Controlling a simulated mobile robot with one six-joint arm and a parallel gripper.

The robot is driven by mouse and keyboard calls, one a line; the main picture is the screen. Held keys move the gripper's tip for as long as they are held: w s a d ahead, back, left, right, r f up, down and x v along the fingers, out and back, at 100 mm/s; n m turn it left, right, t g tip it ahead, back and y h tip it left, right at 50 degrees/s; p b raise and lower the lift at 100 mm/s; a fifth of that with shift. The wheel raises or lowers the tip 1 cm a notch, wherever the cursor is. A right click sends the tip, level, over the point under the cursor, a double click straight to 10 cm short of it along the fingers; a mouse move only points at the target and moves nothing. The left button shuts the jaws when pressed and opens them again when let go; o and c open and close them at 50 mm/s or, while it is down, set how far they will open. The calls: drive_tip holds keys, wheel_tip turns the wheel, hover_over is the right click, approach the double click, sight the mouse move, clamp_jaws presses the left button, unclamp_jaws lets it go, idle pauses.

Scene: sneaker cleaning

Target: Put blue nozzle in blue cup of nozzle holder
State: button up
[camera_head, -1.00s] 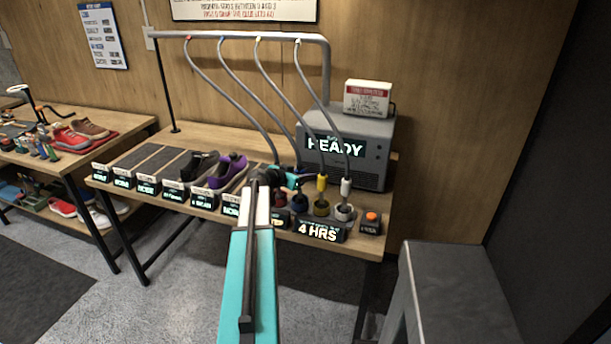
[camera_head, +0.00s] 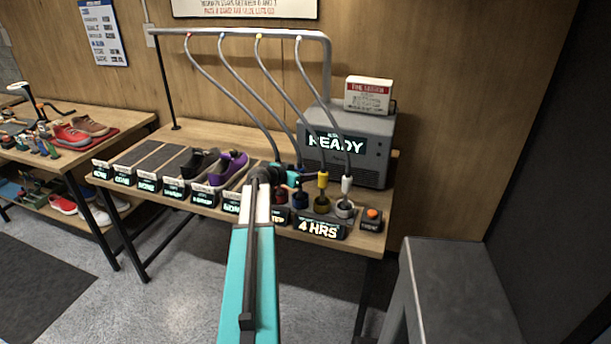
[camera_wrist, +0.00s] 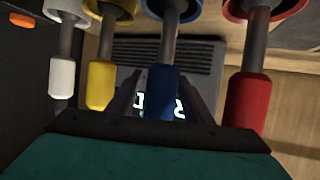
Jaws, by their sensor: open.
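The blue nozzle (camera_wrist: 163,92) stands between the two fingers of my gripper (camera_wrist: 160,104) in the wrist view. The fingers are apart, one on each side of it, with a gap visible. Its grey stem runs into the blue cup (camera_wrist: 172,10) of the nozzle holder, which shows at the top edge of the wrist view. In the head view my gripper (camera_head: 292,178) is over the holder, and the blue cup (camera_head: 300,201) is just below it. The blue nozzle is largely hidden there by my gripper.
The yellow nozzle (camera_head: 322,182) and white nozzle (camera_head: 346,185) stand in their cups to the right. The red nozzle (camera_wrist: 247,100) stands close beside my gripper. Hoses hang from the overhead rail (camera_head: 245,33). The grey machine (camera_head: 372,148) is behind.

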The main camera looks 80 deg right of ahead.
drive_tip(key=shift+r, duration=0.1)
drive_tip(key=b+v, duration=0.4)
drive_tip(key=v, duration=0.8)
idle(0.6)
